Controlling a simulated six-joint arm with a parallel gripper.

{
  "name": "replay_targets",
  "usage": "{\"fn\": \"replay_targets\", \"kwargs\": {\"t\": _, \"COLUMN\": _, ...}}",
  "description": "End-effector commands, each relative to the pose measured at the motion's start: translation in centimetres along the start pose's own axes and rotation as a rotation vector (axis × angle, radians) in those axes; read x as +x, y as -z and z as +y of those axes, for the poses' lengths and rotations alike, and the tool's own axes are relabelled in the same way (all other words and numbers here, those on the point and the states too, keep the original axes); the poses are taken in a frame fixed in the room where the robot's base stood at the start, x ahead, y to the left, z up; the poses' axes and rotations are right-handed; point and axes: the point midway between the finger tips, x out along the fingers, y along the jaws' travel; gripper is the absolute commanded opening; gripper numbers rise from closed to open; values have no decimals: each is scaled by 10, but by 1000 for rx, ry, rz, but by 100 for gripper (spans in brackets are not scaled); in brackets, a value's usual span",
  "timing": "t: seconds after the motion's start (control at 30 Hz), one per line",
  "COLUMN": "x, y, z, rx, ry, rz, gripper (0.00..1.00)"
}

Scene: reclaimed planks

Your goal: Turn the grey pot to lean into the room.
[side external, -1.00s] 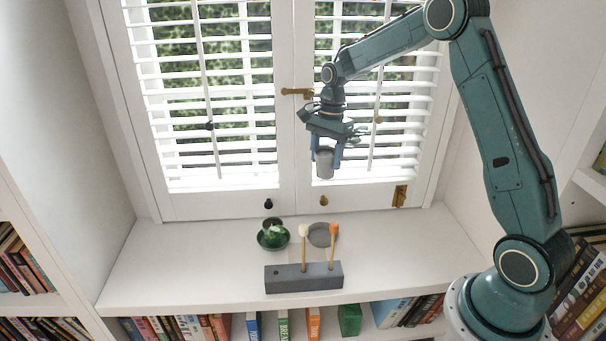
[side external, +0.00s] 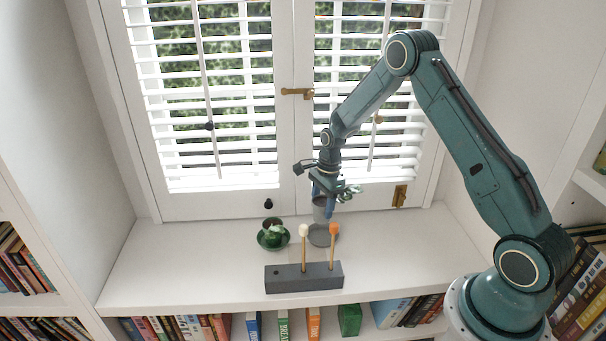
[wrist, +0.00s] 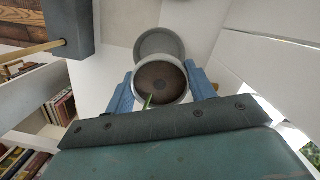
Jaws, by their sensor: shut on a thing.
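The grey pot (side external: 319,213) is upright, or close to it, between the fingers of my gripper (side external: 324,200). In the wrist view the pot (wrist: 136,88) is seen from above, with brown soil and a small green sprout on the side toward my gripper (wrist: 160,88). The blue fingers are shut on its sides. A grey saucer (side external: 322,238) lies on the white shelf just below the pot. In the wrist view the saucer (wrist: 160,38) shows partly behind the pot. The pot looks a little above the saucer; I cannot tell whether they touch.
A green pot on a green saucer (side external: 273,241) stands to the left. In front is a dark grey block (side external: 303,279) holding two upright sticks, one white-tipped (side external: 303,231), one orange-tipped (side external: 334,229). Shuttered windows rise behind. The shelf's far left and right are clear.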

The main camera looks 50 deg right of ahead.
Motion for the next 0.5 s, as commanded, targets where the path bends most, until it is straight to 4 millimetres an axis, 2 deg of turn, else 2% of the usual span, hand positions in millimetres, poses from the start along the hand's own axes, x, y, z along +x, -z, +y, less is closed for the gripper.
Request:
{"fn": "replay_targets", "kwargs": {"t": 0.1, "x": 21, "y": 3, "z": 4, "rx": 46, "ry": 4, "rz": 3, "gripper": 18}}
{"fn": "replay_targets", "kwargs": {"t": 0.2, "x": 30, "y": 5, "z": 5, "rx": 68, "ry": 8, "rz": 4, "gripper": 18}}
{"fn": "replay_targets", "kwargs": {"t": 0.5, "x": 34, "y": 5, "z": 5, "rx": 79, "ry": 11, "rz": 4, "gripper": 18}}
